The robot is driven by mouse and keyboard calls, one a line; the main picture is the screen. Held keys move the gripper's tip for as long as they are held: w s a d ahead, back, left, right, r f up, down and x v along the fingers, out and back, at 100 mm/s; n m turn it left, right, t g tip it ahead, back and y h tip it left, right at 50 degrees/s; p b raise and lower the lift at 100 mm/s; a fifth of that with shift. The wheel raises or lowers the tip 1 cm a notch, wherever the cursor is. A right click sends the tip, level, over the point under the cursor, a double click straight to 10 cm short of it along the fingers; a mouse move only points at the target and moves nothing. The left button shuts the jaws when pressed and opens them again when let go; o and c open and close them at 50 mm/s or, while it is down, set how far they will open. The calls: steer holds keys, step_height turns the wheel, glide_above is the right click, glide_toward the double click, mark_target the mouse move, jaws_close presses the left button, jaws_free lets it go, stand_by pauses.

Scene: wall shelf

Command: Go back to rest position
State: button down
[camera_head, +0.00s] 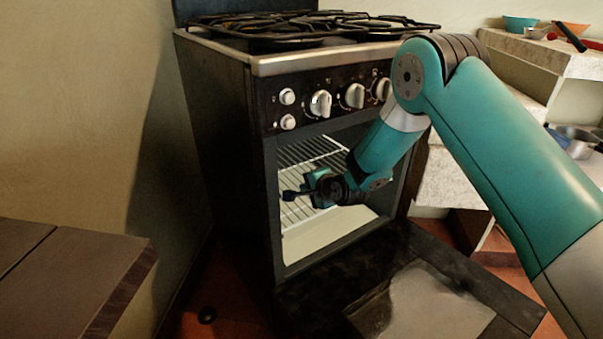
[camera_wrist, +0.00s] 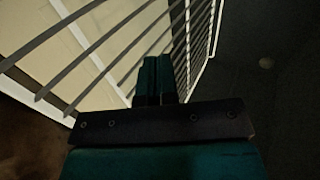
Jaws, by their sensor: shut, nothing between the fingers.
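My gripper (camera_head: 290,195) is at the open front of the oven, in front of the wire rack (camera_head: 312,150). In the wrist view, my gripper's two teal fingers (camera_wrist: 155,72) are together with nothing between them. The rack's bars (camera_wrist: 70,40) pass close beside and beyond the fingertips in that view. My arm reaches in from the right side of the head view and bends down toward the oven. Whether the fingers touch the rack cannot be told.
The black stove (camera_head: 225,130) has its oven door (camera_head: 330,300) lowered open below my gripper. Knobs (camera_head: 320,103) line its front above the opening. A dark wooden table (camera_head: 70,275) stands at the left. Shelves with bowls (camera_head: 520,24) are at the right.

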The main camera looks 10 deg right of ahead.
steer(key=s+d+r+n+g+h, duration=0.2)
steer(key=s+d+r+n+g, duration=0.2)
steer(key=s+d+r+n, duration=0.6)
steer(key=s+d+r+n+g+h, duration=0.1)
steer(key=s+d+r+n+g, duration=0.1)
steer(key=s, duration=0.8)
steer(key=s+d+r+n+g+h, duration=0.1)
steer(key=s+d+r+g+h, duration=0.15)
steer(key=s, duration=0.75)
steer(key=s+a+r+n+g+y, duration=0.2)
steer(key=s+a+r+n+y, duration=0.45)
steer(key=s+a, duration=0.6)
step_height(320, 180, up, 35)
steer(key=a+h+p, duration=0.1)
steer(key=p, duration=3.2)
steer(key=shift+w+a+r+n+p, duration=0.2)
steer(key=shift+w+a+n+p, duration=0.1)
steer(key=shift+w+n, duration=0.15)
steer(key=shift+s+f+g, duration=0.1)
steer(key=shift+g, duration=0.15)
